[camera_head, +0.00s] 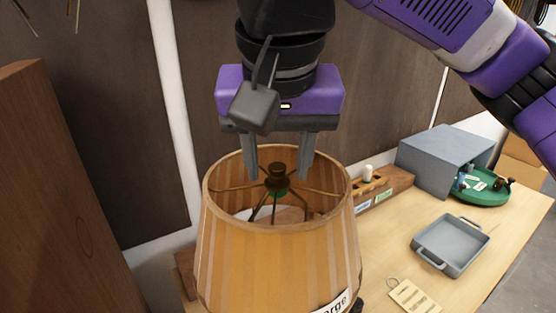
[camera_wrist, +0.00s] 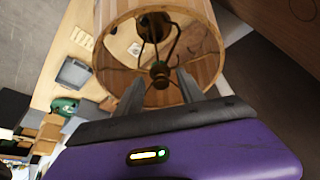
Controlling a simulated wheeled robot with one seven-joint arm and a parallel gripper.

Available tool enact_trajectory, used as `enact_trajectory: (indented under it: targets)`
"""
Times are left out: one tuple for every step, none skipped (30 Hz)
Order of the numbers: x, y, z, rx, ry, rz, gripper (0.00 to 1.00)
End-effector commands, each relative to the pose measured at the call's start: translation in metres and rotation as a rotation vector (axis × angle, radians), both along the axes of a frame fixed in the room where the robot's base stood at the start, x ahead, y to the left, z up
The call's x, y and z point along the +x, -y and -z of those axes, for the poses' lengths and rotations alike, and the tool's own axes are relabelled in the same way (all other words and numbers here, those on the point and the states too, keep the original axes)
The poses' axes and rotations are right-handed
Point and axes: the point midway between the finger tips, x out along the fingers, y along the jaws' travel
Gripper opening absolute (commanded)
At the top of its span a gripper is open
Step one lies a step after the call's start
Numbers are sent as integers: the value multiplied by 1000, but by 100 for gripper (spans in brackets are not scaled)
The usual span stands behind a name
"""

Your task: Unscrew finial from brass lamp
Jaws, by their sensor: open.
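The lamp's tan pleated shade (camera_head: 275,255) stands upright, its open top facing up. A label ending in "erge" is on its lower front. The dark brass finial (camera_head: 277,171) sits at the centre of the wire spider in the shade's top. My gripper (camera_head: 278,177) points down over the shade, open and empty. Its fingers are on either side of the finial, with a gap visible at both sides. In the wrist view the finial (camera_wrist: 159,71) shows between the fingertips, inside the shade's rim (camera_wrist: 205,45). The lamp's body is mostly hidden by the shade.
A grey two-handled tray (camera_head: 450,245) sits on the wooden bench (camera_head: 375,240) at right. Behind it are a grey box (camera_head: 440,160) and a green round tray (camera_head: 482,190) holding small parts. A tag (camera_head: 413,297) lies in front. A tall wooden panel (camera_head: 60,190) stands close at left.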

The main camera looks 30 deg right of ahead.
Motion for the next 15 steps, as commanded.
enact_trajectory:
  targets:
    - [0, 0, 0, 1, 0, 0, 46]
    - [0, 0, 0, 1, -1, -1, 46]
    - [0, 0, 0, 1, -1, -1, 38]
    - [0, 0, 0, 1, -1, -1, 32]
    - [0, 0, 0, 1, -1, -1, 26]
    - [0, 0, 0, 1, -1, -1, 18]
    - [0, 0, 0, 1, -1, -2, 12]
    - [0, 0, 0, 1, -1, -2, 6]
    - [0, 0, 0, 1, -1, -2, 0]
    - [0, 0, 0, 1, -1, -2, 0]
    - [0, 0, 0, 1, -1, -2, 0]
    - [0, 0, 0, 1, -1, -2, 0]
    - [0, 0, 0, 1, 0, -6, 0]
    - [0, 0, 0, 2, -1, -13, 0]
    - [0, 1, 1, 3, -2, -35, 0]
